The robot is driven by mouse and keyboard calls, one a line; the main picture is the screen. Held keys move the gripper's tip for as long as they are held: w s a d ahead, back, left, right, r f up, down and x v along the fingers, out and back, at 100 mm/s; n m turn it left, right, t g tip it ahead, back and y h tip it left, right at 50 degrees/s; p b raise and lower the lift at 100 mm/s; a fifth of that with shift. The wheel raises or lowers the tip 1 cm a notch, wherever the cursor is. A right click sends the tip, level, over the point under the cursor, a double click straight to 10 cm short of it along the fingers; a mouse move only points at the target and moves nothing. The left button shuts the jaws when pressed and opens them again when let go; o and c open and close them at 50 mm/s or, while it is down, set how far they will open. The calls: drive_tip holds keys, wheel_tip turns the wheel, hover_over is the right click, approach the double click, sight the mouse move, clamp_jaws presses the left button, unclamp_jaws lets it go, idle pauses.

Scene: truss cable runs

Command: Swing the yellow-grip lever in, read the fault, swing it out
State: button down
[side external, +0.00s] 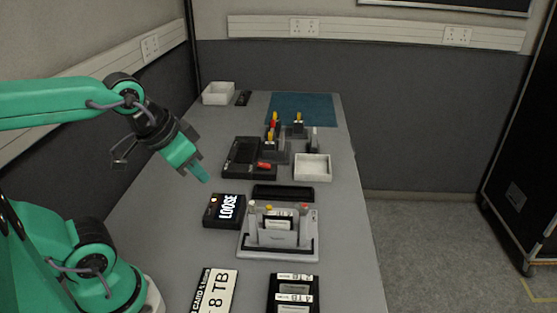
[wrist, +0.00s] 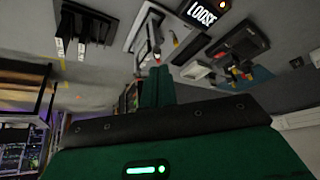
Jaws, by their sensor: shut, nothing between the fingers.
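A grey card reader (side external: 278,243) stands on the table with a labelled card (side external: 278,222) upright in it. In the wrist view the reader (wrist: 139,32) shows with the yellow grip (wrist: 175,40) apart from my fingers. A black display box (side external: 222,211) left of the reader reads LOOSE; it also shows in the wrist view (wrist: 202,12). My gripper (side external: 203,178) is shut and empty, above the table behind and left of the display, touching nothing.
A plate reading 8 TB (side external: 215,291) and a black holder with cards marked 2 TB and 4 TB (side external: 293,292) lie in front. Behind the reader are a black bar (side external: 283,192), a white tray (side external: 313,168), a black panel (side external: 245,158) and yellow-topped parts (side external: 299,119).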

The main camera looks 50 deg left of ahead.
drive_tip(key=c, duration=2.2)
unclamp_jaws()
drive_tip(key=shift+s, duration=0.1)
drive_tip(key=c, duration=1.4)
unclamp_jaws()
drive_tip(key=shift+c, duration=0.2)
drive_tip(key=shift+o, duration=0.4)
drive_tip(key=shift+w+a+n+g, duration=0.1)
drive_tip(key=shift+w+n+g, duration=0.25)
drive_tip(key=shift+w, duration=0.6)
drive_tip(key=n+g, duration=0.5)
hover_over(269, 207)
wheel_tip(269, 207, down, 14)
drive_tip(key=shift+s+r, duration=0.1)
drive_tip(key=shift+r, duration=0.05)
drive_tip(key=shift+f, duration=0.25)
drive_tip(key=shift+f, duration=0.15)
drive_tip(key=shift+f, duration=3.75)
